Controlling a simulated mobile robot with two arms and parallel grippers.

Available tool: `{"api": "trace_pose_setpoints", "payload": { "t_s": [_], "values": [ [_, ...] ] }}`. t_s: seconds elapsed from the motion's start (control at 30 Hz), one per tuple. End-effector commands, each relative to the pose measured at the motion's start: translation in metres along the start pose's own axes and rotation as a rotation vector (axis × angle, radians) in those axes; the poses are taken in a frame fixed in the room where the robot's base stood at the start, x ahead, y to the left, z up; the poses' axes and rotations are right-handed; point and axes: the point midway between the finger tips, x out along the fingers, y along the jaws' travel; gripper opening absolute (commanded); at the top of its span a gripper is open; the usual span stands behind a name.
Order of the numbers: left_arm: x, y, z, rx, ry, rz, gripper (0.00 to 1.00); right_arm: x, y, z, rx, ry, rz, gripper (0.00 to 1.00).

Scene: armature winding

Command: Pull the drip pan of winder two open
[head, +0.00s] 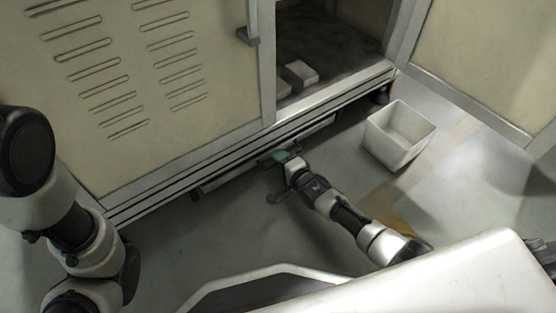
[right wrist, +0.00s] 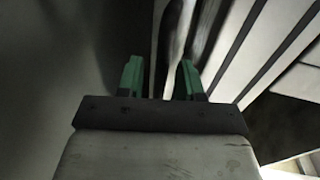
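The drip pan (head: 233,174) shows as a low, narrow front edge under the cabinet's bottom rail. A dark handle (head: 266,161) sticks out near its middle. My right gripper (head: 282,156), with green fingertips, is low at this handle. In the right wrist view its two fingers (right wrist: 160,78) stand apart, with a dark and pale bar-like part (right wrist: 175,35) running up between and beyond them. I cannot tell whether they touch it. My left arm is at the left edge; its gripper is not in view.
The cabinet (head: 200,140) has a louvred panel at left and an open bay with a small pale block (head: 301,72) inside. A white bin (head: 392,152) stands on the floor right of my right gripper. Floor in front of the pan is otherwise clear.

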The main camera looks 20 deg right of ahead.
Motion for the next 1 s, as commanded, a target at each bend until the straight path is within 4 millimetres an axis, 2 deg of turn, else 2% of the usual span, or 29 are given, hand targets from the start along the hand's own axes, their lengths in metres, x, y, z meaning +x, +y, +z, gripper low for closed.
{"api": "trace_pose_setpoints", "payload": {
  "t_s": [0.07, 0.3, 0.73, 0.87, 1.0],
  "values": [
    [0.0, 0.0, 0.0, 0.0, 0.0, 0.0, 0.43, 0.0, 0.0, 0.0, 0.0, 0.0, 0.0, 0.36],
    [0.0, 0.0, 0.0, -0.001, 0.0, 0.0, 0.43, 0.0, 0.0, 0.0, 0.0, 0.0, 0.0, 0.01],
    [0.006, -0.001, 0.002, 0.0, -0.001, 0.0, 0.43, -0.006, 0.001, 0.0, -0.001, 0.0, 0.003, 0.0],
    [0.017, -0.004, 0.006, 0.0, -0.001, 0.0, 0.43, -0.021, 0.002, 0.0, -0.001, 0.0, 0.005, 0.0],
    [0.033, -0.007, 0.012, 0.0, -0.001, 0.0, 0.43, -0.046, 0.006, 0.0, -0.001, -0.001, 0.007, 0.0]
  ]
}}
